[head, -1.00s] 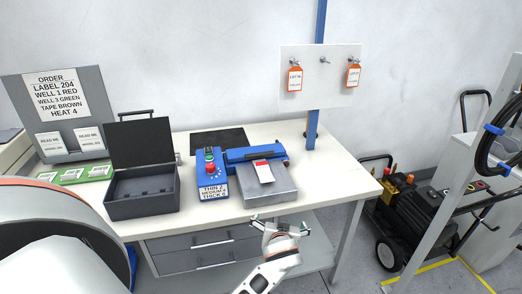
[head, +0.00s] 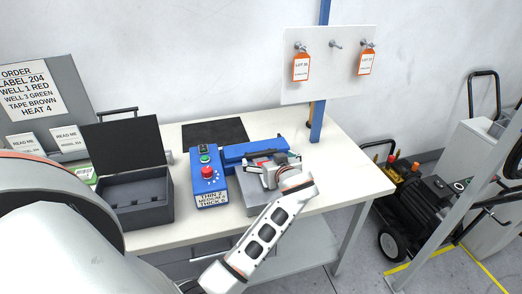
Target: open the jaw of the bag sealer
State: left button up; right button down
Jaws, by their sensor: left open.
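The bag sealer stands on the table, with a blue control box (head: 207,180) carrying a red knob and a green button. Its blue jaw bar (head: 238,153) lies low across the back of the grey plate (head: 256,205), apparently down. My left gripper (head: 272,160) is open over the plate and the right part of the bar, fingers spread sideways. It hides much of the plate and most of the red-and-white packet seen there before. Whether a finger touches the bar cannot be told. My right gripper is not in view.
An open dark case (head: 130,198) stands left of the sealer. A dark mat (head: 215,132) lies behind it. A blue post (head: 318,125) with a tag board (head: 330,85) rises behind on the right. The table's right end (head: 335,160) is clear.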

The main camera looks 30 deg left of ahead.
aim_at(262, 152)
pick_arm(q)
jog(key=shift+p+x, duration=0.4)
jog(key=shift+x, duration=3.2)
jog(key=c, duration=1.6)
